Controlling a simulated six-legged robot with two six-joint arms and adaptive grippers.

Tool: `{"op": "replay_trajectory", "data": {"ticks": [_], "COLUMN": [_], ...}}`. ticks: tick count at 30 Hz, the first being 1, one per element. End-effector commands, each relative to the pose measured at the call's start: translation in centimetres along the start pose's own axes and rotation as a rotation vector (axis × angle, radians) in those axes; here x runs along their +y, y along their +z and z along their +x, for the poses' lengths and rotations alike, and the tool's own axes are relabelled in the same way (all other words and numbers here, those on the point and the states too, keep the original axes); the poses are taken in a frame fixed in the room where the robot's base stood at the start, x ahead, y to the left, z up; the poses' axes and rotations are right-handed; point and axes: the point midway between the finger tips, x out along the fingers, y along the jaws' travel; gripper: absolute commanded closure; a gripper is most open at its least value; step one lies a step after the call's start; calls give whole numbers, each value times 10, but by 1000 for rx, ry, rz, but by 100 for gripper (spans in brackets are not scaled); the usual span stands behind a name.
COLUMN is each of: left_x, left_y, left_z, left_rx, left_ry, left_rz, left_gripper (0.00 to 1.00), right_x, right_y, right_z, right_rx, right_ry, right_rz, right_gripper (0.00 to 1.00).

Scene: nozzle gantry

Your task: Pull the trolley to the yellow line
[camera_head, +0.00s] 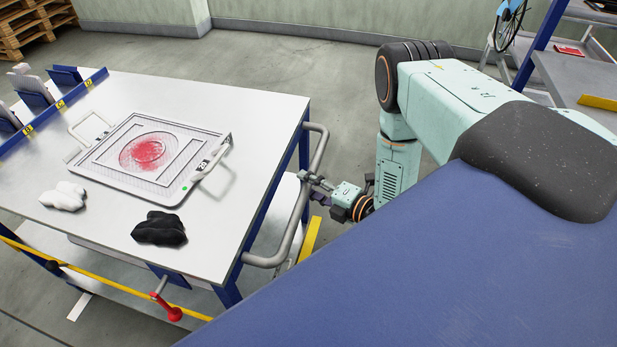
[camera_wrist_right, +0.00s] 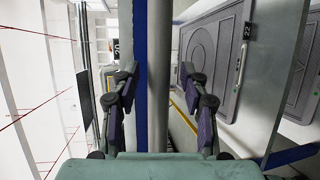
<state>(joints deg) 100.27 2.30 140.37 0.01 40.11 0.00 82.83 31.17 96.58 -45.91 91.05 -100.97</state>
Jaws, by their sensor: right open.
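The trolley (camera_head: 250,110) has a pale flat top, a blue frame and a lower shelf. Its grey tubular handle (camera_head: 317,150) runs along its right side. My right gripper (camera_head: 318,186) is at this handle, with its fingers open. In the right wrist view, the grey handle tube (camera_wrist_right: 159,60) runs between the two spread fingers (camera_wrist_right: 157,88), with gaps on both sides. A yellow strip (camera_head: 311,238) shows low beside the handle, partly hidden; it may be the yellow line on the floor. My left gripper is not in view.
On the trolley lie a framed tray (camera_head: 105,182) with a red patch, white gloves (camera_head: 63,196) and black gloves (camera_head: 160,228). Pallets (camera_head: 35,22) stand back left. Floor behind is clear.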

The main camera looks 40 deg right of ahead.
Motion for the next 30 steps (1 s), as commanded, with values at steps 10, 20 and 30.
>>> {"op": "replay_trajectory", "data": {"ticks": [10,20,30], "left_x": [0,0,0], "left_y": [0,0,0], "left_z": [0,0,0], "left_rx": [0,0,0], "left_ry": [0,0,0], "left_rz": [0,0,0], "left_gripper": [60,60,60], "right_x": [-1,0,0], "right_y": [2,0,0], "right_z": [-68,-109,-113], "right_rx": [-7,-2,0], "right_ry": [-3,-2,-1], "right_rz": [4,1,1], "right_gripper": [55,55,55]}}
